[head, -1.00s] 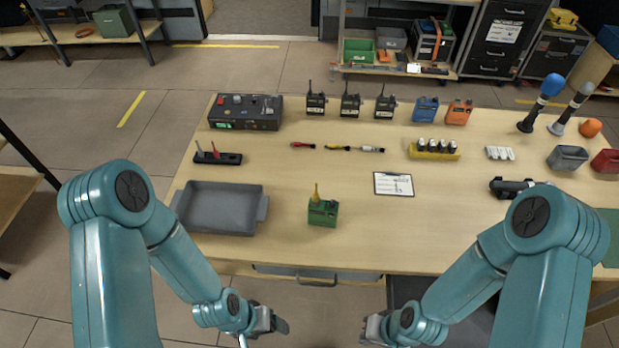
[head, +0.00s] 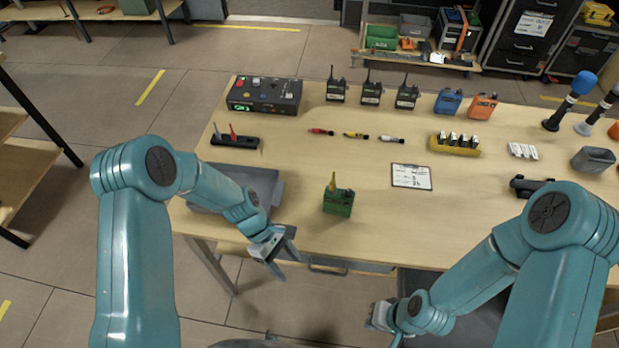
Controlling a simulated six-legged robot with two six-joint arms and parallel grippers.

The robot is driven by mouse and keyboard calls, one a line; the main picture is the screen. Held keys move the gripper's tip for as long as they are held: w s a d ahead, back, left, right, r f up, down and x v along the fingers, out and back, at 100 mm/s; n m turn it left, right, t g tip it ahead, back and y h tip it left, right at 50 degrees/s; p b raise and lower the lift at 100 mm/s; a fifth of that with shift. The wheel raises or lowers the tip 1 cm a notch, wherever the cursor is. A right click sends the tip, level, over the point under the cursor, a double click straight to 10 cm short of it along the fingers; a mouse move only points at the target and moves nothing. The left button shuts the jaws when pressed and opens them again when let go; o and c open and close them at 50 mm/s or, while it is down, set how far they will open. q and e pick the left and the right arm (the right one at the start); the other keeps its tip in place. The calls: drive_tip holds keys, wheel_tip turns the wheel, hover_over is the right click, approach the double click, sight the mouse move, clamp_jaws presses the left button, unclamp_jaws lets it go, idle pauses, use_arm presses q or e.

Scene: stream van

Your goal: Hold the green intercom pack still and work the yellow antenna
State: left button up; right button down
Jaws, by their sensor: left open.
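The green intercom pack (head: 338,203) stands upright near the front edge of the table. The yellow antenna (head: 333,181) sticks up from the left part of its top. My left gripper (head: 291,260) is open and empty at the table's front edge, to the left of the pack and nearer to me, not touching it. My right gripper (head: 376,325) is low in front of the table, to the right of the pack and well apart from it. Its fingers are too small and turned away to tell whether they are open.
A grey tray (head: 272,187) lies left of the pack, partly behind my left arm. A clipboard (head: 411,177) lies to the right. Red, yellow and white connectors (head: 356,135) and black radios (head: 371,93) lie and stand farther back. The tabletop just around the pack is clear.

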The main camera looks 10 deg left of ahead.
use_arm(q)
drive_tip(key=w+d+r+n+t+h+b, duration=0.15)
drive_tip(key=w+r, duration=0.25)
drive_tip(key=w, duration=0.4)
drive_tip(key=w+r+n+h+b, duration=0.15)
drive_tip(key=w+r, duration=0.25)
drive_tip(key=w, duration=0.5)
approach(333, 198)
wheel_tip(333, 198, down, 2)
drive_tip(key=w, duration=0.2)
drive_tip(key=shift+t, duration=0.35)
drive_tip(key=b+x, duration=0.1)
drive_tip(key=x, duration=0.2)
drive_tip(key=b+x, duration=0.2)
drive_tip(key=x, duration=0.1)
drive_tip(key=b+x, duration=0.1)
drive_tip(key=x, duration=0.2)
drive_tip(key=shift+s+a+f+b, duration=0.25)
drive_tip(key=shift+f+b, duration=0.1)
drive_tip(key=shift+f, duration=0.1)
drive_tip(key=shift+d+f+b, duration=0.35)
drive_tip(key=shift+d+f, duration=0.05)
drive_tip(key=shift+d, duration=0.15)
drive_tip(key=shift+c, duration=0.3)
